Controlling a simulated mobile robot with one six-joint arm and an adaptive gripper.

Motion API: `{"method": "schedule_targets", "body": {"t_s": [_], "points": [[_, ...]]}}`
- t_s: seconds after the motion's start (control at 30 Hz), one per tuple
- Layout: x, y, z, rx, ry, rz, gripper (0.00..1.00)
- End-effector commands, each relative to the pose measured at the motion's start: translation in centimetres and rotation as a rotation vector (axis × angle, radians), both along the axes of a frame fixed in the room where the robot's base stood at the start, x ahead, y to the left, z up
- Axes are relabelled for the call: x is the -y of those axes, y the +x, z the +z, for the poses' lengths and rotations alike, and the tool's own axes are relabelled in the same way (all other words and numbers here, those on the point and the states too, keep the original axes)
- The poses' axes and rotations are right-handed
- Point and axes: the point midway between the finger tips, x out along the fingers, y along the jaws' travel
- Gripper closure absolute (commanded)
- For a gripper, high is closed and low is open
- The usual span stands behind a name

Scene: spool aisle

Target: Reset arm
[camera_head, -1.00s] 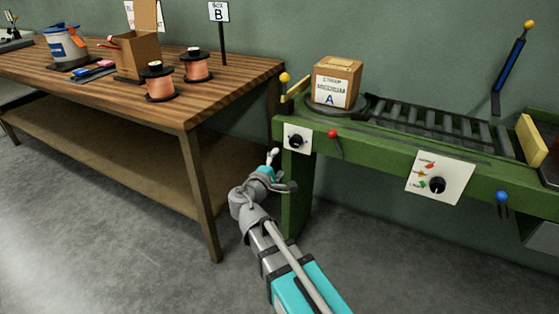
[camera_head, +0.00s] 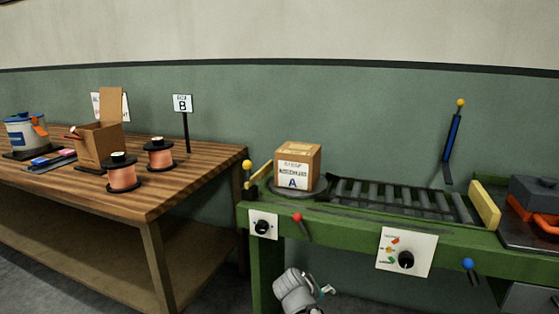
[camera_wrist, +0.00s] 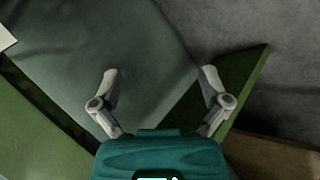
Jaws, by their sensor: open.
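My gripper (camera_wrist: 158,82) is open and empty in the wrist view, its two grey fingers spread apart. Beyond the fingers are the green side of the conveyor bench and the grey floor. In the head view, part of my arm's grey end shows at the bottom, in front of the green conveyor bench (camera_head: 340,232). The fingers are hard to make out there. A closed cardboard box labelled A (camera_head: 298,166) sits on a round dark plate at the bench's left end, above and apart from my arm.
The bench carries rollers (camera_head: 400,199), a red knob (camera_head: 297,217), a blue knob (camera_head: 468,264) and dials.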

Motion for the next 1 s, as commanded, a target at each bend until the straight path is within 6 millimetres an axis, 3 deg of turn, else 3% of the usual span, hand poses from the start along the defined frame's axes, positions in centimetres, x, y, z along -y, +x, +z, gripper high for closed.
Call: {"method": "schedule_targets", "body": {"t_s": [0.2, 0.5, 0.8, 1.0], "points": [[3.2, -3.8, -2.9, -0.127, 0.253, -0.194, 0.04], [4.3, -7.1, -4.4, -0.243, 0.503, -0.35, 0.04], [4.6, -9.1, -4.7, -0.314, 0.665, -0.437, 0.04], [4.5, -9.0, -2.7, -0.316, 0.666, -0.437, 0.04]]}}
